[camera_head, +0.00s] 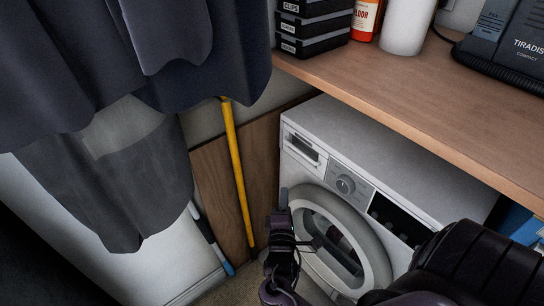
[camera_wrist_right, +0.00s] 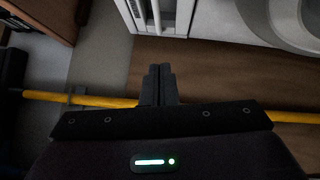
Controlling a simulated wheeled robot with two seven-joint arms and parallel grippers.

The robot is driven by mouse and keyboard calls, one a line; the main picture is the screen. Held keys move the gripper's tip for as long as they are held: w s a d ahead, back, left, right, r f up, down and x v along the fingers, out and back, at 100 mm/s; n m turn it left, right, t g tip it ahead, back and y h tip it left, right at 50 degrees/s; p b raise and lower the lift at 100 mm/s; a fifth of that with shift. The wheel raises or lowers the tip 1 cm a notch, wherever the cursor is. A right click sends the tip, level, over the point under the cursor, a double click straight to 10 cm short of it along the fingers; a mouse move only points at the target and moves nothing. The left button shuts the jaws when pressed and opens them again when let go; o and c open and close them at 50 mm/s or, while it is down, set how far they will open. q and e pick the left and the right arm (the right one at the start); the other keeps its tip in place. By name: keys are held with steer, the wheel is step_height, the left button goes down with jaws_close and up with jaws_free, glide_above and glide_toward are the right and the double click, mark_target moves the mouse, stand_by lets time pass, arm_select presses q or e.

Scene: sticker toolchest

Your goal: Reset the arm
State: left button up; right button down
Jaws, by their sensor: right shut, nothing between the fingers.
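My right gripper (camera_head: 283,198) is in front of the left side of the washing machine, beside its round door. It is shut and empty. In the right wrist view its two dark fingers (camera_wrist_right: 158,72) lie together, with nothing between them. My right arm, dark and bulky, comes in from the lower right of the head view and hides the machine's lower right part. My left gripper is not in view.
The white washing machine (camera_head: 341,135) stands under a wooden counter (camera_head: 430,90). Black organiser boxes (camera_head: 310,30), an orange bottle (camera_head: 365,18) and a dark case (camera_head: 500,45) stand on top. A yellow pole (camera_head: 238,170) leans at a wooden panel (camera_head: 215,165). Dark clothes (camera_head: 80,60) hang left.

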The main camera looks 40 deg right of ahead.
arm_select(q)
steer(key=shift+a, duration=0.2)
arm_select(e)
steer(key=shift+a, duration=0.1)
